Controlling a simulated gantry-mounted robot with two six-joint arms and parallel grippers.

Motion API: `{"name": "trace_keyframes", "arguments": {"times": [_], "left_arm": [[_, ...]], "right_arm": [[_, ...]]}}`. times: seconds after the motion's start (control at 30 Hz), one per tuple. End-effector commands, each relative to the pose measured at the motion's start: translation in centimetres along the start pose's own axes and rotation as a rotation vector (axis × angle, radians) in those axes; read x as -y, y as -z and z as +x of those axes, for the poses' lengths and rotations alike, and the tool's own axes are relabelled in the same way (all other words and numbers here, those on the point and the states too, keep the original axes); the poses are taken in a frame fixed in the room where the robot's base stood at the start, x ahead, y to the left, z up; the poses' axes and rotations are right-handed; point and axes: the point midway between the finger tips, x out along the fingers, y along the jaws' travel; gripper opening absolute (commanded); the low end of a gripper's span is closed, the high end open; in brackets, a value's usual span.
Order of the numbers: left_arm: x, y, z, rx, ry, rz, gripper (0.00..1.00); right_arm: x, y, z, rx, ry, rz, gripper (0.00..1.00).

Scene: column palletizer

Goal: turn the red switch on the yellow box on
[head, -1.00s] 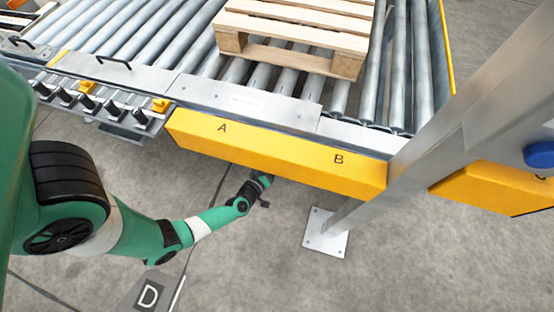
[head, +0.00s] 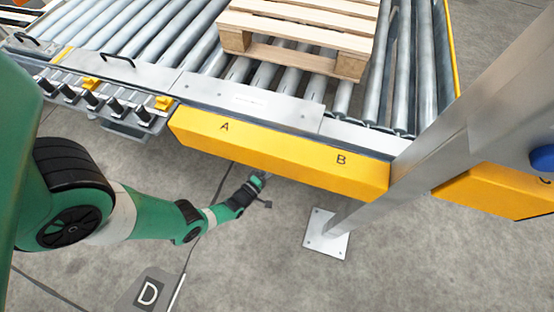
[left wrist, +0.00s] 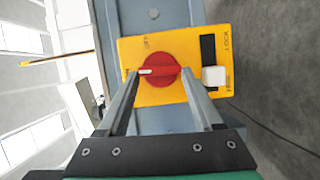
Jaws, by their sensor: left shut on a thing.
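In the left wrist view the yellow box (left wrist: 165,94) faces me with a round red switch (left wrist: 155,80) near its middle. The switch's handle lies level across the picture, with its white mark at the left end, pointing left toward a small label I cannot read. Another label at the top looks like OFF. My left gripper (left wrist: 160,84) has a finger on each side of the switch and is shut on it. In the head view my left gripper (head: 261,179) is below a long yellow panel, and the switch is hidden there. My right gripper is not in view.
The box also carries a black slot (left wrist: 208,48) with a white slider (left wrist: 214,76), marked LOCK and FREE. The long yellow panel (head: 270,157) marked A and B overhangs my gripper. A metal post (head: 440,135) stands to the right. A pallet (head: 300,35) rests on rollers.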

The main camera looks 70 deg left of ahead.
Motion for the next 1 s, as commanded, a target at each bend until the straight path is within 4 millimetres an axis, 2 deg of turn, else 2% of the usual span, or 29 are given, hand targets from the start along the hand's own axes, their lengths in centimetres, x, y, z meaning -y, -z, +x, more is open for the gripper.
{"name": "trace_keyframes", "arguments": {"times": [0.67, 0.7, 0.87, 1.0], "left_arm": [[0.06, 0.08, 0.02, -0.003, -0.023, -0.058, 0.12], [0.06, 0.08, 0.01, -0.003, -0.023, -0.058, 0.69], [0.06, 0.06, 0.02, -0.003, -0.023, -0.056, 0.97], [0.06, 0.04, 0.02, -0.002, -0.023, -0.056, 0.97]], "right_arm": [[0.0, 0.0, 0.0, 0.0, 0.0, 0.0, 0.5], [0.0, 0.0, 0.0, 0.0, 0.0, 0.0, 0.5], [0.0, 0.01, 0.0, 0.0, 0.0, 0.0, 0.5], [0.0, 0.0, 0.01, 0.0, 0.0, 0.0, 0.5]]}}
